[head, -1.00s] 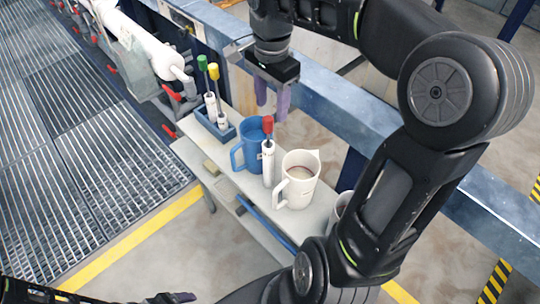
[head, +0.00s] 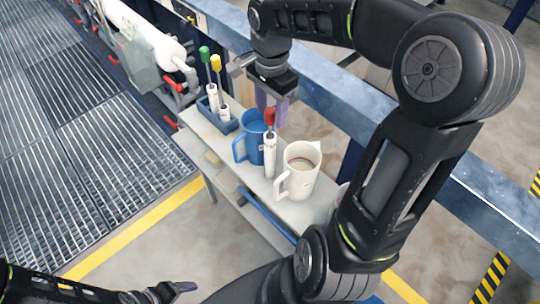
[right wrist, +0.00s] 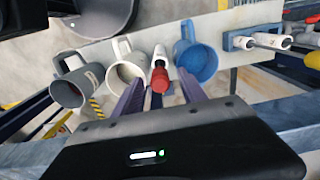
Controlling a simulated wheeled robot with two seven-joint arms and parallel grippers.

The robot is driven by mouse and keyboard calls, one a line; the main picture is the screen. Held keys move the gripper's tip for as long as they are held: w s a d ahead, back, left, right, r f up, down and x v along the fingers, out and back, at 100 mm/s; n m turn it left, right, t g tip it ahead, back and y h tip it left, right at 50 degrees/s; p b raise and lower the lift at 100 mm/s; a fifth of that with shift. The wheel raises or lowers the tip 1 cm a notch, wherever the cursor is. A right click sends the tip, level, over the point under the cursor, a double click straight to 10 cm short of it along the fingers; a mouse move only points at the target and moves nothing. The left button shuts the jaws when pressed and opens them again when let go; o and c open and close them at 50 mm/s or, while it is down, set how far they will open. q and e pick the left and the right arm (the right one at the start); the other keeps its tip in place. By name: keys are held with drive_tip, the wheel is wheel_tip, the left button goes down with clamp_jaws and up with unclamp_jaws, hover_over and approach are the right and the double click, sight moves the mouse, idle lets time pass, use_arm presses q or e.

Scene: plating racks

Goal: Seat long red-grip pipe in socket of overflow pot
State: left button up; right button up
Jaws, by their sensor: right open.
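The red-grip pipe (head: 270,118) stands upright, its red grip above a white cylinder (head: 270,155) between the blue jug and the white jug. My right gripper (head: 271,107) is open just above and behind the red grip. In the right wrist view the red grip (right wrist: 160,79) appears between the two purple fingers (right wrist: 162,94), with gaps on both sides. My left gripper (head: 178,289) is at the bottom of the head view, away from the shelf; its finger opening is unclear. I cannot tell which vessel is the overflow pot.
A blue jug (head: 250,146) and a white jug (head: 300,175) flank the pipe closely. A blue rack (head: 221,126) holds green-grip and yellow-grip pipes. A grey mug (right wrist: 68,92) stands beyond the white jug. A blue-grey rail (head: 335,88) runs behind the shelf.

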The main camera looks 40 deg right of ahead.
drive_tip(key=shift+f, duration=1.45)
clamp_jaws()
idle(0.6)
